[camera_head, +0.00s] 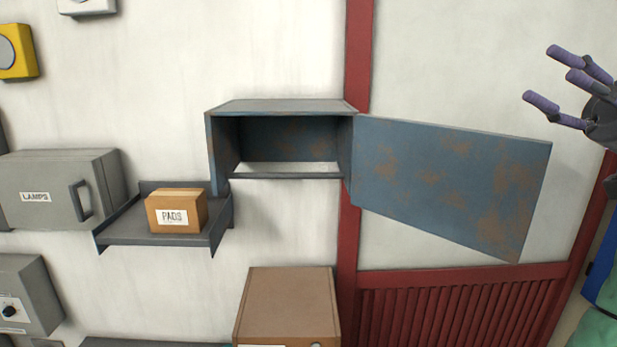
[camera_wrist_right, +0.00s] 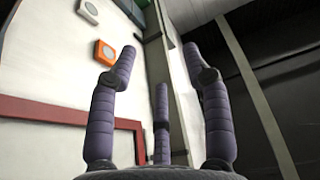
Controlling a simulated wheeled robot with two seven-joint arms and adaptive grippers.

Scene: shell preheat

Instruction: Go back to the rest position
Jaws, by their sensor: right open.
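My right gripper (camera_head: 562,85) is at the upper right of the head view, with its purple fingers spread and nothing between them. It is apart from the wall and from the open cabinet door. In the right wrist view its fingers (camera_wrist_right: 155,65) are also spread and empty. My left gripper is in neither view.
A rusty blue cabinet (camera_head: 282,107) on the wall has its door (camera_head: 450,185) swung open to the right. A PADS box (camera_head: 180,197) sits on a dark shelf (camera_head: 125,233). A LAMPS cabinet (camera_head: 50,170) is shut at the left. A brown box (camera_head: 290,300) stands below.

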